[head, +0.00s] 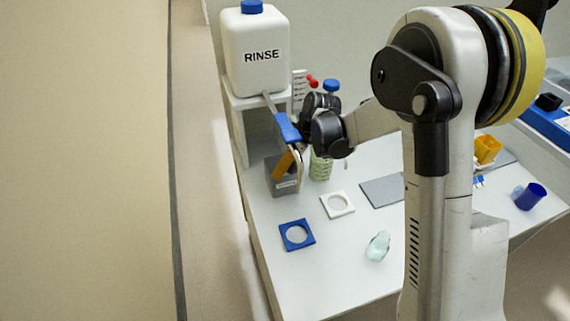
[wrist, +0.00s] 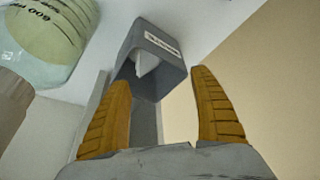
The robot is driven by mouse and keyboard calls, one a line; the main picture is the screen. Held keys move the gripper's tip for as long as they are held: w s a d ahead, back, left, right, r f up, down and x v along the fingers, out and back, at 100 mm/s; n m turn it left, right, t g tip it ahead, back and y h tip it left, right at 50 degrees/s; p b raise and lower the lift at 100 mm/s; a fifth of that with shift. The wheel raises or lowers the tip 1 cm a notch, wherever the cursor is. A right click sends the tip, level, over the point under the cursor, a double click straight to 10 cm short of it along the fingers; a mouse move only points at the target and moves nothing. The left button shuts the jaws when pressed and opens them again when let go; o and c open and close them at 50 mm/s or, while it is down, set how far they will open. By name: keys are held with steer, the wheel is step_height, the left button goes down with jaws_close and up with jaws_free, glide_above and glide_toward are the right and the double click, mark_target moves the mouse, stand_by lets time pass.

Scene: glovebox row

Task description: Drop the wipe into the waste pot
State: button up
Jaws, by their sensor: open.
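The waste pot (head: 283,184) is a grey box-shaped container with a pale label, at the left back of the white table. It also shows in the wrist view (wrist: 160,80), ahead of my fingers, with its open top in sight. A white, folded-looking piece that looks like the wipe (wrist: 146,64) shows inside the pot's mouth. My gripper (head: 287,172) is above and at the pot, with its orange fingers pointing down. In the wrist view my gripper (wrist: 165,80) is open, with nothing between the fingers. I cannot tell whether a finger touches the pot.
A large white RINSE container (head: 258,50) stands on a raised shelf behind the pot. A green-marked bottle (head: 320,166) stands close right of the pot. A blue holed plate (head: 297,247), a white holed plate (head: 325,208) and a pale clear object (head: 378,247) lie nearer the front.

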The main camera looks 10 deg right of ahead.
steer(key=p+v, duration=0.4)
steer(key=v, duration=0.9)
steer(key=shift+w+p, duration=0.2)
steer(key=shift+p, duration=0.15)
steer(key=shift+a, duration=0.15)
